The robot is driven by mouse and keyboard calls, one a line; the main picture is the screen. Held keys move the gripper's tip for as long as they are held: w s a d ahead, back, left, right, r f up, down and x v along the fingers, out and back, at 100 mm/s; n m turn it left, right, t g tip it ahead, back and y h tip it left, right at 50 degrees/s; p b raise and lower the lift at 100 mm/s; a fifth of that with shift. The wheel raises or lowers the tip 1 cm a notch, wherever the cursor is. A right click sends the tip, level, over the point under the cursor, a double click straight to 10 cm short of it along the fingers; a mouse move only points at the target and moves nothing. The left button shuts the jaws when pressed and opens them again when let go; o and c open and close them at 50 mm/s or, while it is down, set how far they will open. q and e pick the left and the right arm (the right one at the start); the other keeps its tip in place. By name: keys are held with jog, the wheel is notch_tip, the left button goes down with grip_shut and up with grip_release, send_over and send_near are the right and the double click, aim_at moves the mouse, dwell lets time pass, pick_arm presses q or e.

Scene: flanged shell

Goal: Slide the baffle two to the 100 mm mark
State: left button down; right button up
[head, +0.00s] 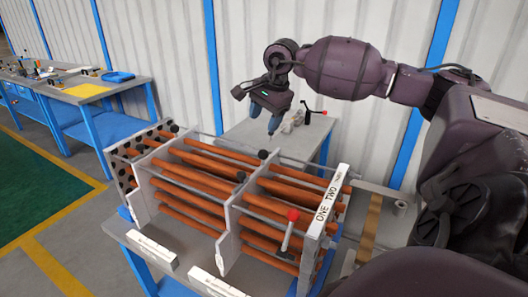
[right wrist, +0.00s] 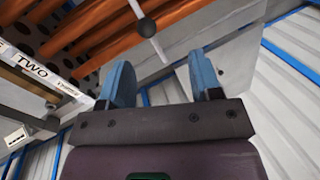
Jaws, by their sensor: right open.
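The flanged shell frame holds a bundle of orange-brown tubes (head: 190,200) and upright grey baffle plates. One plate (head: 143,197) stands near the left end, another (head: 229,228) near the middle. I cannot tell which is baffle two. A white strip (head: 326,207) at the right end reads ONE, TWO; TWO also shows in the right wrist view (right wrist: 33,68). My right gripper (head: 265,119) is open and empty above the far side of the bundle. Its blue fingers (right wrist: 160,65) are apart, near a rod with a black ball (right wrist: 146,27). My left gripper is not in view.
A red-capped lever (head: 291,222) rises at the frame's front right. White marked blocks (head: 153,250) lie along the front edge; their marks are unreadable. A perforated plate (head: 124,172) closes the left end. A grey table (head: 235,130) stands behind, near a wall.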

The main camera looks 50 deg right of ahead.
aim_at(265, 151)
jog(key=shift+g, duration=0.5)
jog(key=f, duration=0.7)
jog(key=f+p, duration=0.1)
jog(key=f, duration=0.3)
jog(key=shift+w+d, duration=0.25)
jog(key=shift+w, duration=0.15)
jog(key=shift+s, duration=0.1)
grip_shut()
